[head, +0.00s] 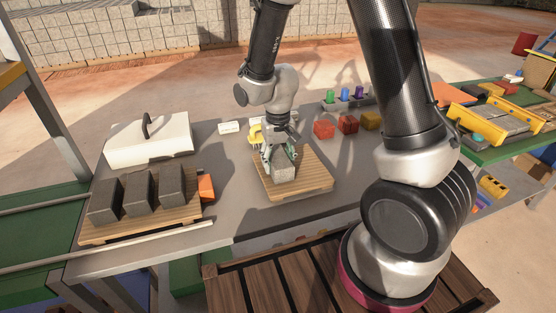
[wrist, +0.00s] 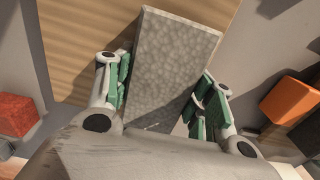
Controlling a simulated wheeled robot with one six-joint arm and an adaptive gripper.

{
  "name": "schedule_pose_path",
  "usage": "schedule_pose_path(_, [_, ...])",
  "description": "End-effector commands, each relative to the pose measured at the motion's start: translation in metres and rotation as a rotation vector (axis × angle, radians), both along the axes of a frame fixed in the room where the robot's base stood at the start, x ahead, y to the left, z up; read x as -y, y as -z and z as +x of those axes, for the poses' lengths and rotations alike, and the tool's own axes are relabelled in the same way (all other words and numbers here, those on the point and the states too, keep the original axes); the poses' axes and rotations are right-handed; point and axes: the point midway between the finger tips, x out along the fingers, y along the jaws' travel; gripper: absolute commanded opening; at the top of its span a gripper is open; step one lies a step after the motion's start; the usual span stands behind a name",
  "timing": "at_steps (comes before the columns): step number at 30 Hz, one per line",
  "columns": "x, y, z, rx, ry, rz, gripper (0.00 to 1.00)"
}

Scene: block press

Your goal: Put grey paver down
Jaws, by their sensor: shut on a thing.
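The grey paver (head: 284,170) is between the fingers of my gripper (head: 279,153), over the middle wooden board (head: 310,183) on the grey table. In the wrist view the paver (wrist: 172,60) fills the space between the green finger pads of my gripper (wrist: 165,95), which are shut on its two sides. The wooden board (wrist: 85,35) shows beneath it. I cannot tell whether the paver touches the board or is slightly above it.
Several dark grey blocks (head: 139,194) stand on a board at the left, with an orange block (head: 206,188) beside it. A white case (head: 148,141) sits behind. Table space is clear right of that board.

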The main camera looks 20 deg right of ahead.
Motion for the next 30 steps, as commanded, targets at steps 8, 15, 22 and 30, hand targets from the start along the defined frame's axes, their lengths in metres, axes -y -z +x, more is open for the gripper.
schedule_pose_path(8, [0.000, 0.002, 0.000, 0.000, 0.000, 0.000, 0.57])
schedule_pose_path(15, [0.000, 0.002, 0.000, 0.000, 0.000, 0.000, 0.75])
schedule_pose_path(22, [0.000, -0.001, 0.000, 0.001, 0.000, 0.001, 0.75])
schedule_pose_path(30, [-0.001, -0.048, 0.002, 0.007, 0.000, 0.003, 0.75])
